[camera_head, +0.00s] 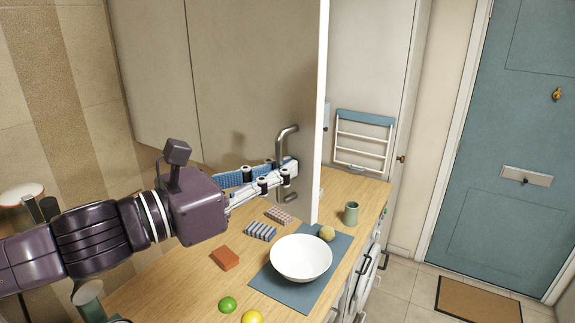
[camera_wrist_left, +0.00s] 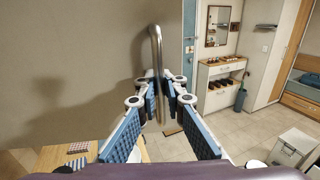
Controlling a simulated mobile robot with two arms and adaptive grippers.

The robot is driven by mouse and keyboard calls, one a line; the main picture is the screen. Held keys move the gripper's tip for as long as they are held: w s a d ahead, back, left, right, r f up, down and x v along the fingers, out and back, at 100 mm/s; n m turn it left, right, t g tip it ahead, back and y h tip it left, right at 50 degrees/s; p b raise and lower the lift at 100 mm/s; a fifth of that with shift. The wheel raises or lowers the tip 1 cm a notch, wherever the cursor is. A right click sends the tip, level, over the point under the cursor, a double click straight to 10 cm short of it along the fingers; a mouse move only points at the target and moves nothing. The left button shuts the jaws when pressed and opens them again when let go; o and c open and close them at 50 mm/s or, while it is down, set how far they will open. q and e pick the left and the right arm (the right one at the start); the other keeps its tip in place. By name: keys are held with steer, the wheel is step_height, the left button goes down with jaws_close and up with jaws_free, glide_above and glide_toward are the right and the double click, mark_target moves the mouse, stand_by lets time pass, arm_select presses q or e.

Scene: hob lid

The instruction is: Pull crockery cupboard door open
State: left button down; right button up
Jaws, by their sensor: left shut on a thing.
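The crockery cupboard door (camera_head: 255,75) is a beige panel hanging above the counter, with a pale free edge on its right. Its bar handle (camera_head: 284,145) is vertical metal, near the lower right corner. My left gripper (camera_head: 283,172) reaches in from the left and is shut on the lower part of the handle. In the left wrist view the handle (camera_wrist_left: 155,42) runs down between the fingers (camera_wrist_left: 160,88), with the door panel (camera_wrist_left: 70,60) behind on the left. How far the door stands open is hard to tell. My right gripper is not in view.
Below, the wooden counter (camera_head: 185,275) holds a white bowl (camera_head: 301,258) on a blue mat (camera_head: 262,282), a green cup (camera_head: 351,213), sponges (camera_head: 226,258) and fruit (camera_head: 228,304).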

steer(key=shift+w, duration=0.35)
arm_select(q)
steer(key=c, duration=2.3)
jaws_free()
steer(key=shift+c, duration=0.2)
steer(key=v, duration=1.2)
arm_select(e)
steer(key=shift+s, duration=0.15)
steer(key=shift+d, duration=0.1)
